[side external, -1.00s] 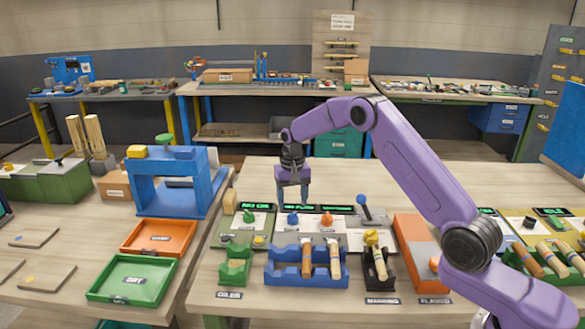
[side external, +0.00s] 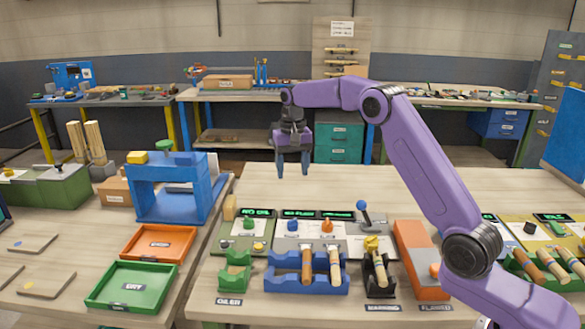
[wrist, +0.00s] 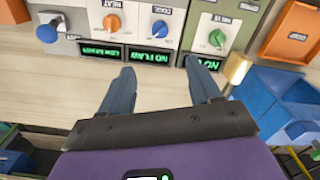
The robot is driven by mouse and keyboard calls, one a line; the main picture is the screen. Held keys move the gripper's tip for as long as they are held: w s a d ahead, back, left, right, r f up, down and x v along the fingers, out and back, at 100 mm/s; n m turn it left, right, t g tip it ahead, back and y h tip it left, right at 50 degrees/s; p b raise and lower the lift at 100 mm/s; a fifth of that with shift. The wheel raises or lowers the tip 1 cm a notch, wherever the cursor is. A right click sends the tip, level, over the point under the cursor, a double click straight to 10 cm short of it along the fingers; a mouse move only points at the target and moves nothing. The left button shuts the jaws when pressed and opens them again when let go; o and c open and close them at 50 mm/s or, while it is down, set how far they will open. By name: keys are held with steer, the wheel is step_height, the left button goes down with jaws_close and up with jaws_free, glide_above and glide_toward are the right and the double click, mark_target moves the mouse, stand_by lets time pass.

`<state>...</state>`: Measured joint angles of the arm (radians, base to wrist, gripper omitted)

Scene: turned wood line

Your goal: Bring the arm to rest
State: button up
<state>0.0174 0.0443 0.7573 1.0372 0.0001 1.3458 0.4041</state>
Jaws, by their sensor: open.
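My gripper (side external: 293,170) hangs from my purple arm above the back part of the workbench (side external: 400,178), fingers pointing down. In the wrist view my gripper (wrist: 163,92) shows two blue-grey fingers spread apart with nothing between them. It is open and empty, clear of the control panels and their displays. No object touches the fingers.
Below and in front stand a blue rack (side external: 285,284) with wooden-handled pieces, a green holder (side external: 235,272), a blue lever (side external: 362,206) and an orange block (side external: 420,262). A blue press frame (side external: 170,190) and orange tray (side external: 158,243) are at left. The bench behind the panels is bare.

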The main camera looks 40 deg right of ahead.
steer(key=s+a+r+n, duration=0.2)
steer(key=s+a+n, duration=0.4)
steer(key=s, duration=0.4)
steer(key=s+a+r+n, duration=0.1)
steer(key=s+a+n, duration=0.2)
steer(key=s+a, duration=0.7)
steer(key=s+d+f+n, duration=0.1)
steer(key=s+d+n, duration=0.1)
steer(key=s, duration=0.6)
steer(key=s+d+f+n, duration=0.1)
steer(key=s+d+n, duration=0.2)
steer(key=s, duration=0.6)
steer(key=s+d+f+n, duration=0.2)
steer(key=s+n, duration=0.2)
steer(key=s, duration=0.4)
steer(key=shift+s+d, duration=0.25)
steer(key=shift+s, duration=0.15)
steer(key=shift+w, duration=0.1)
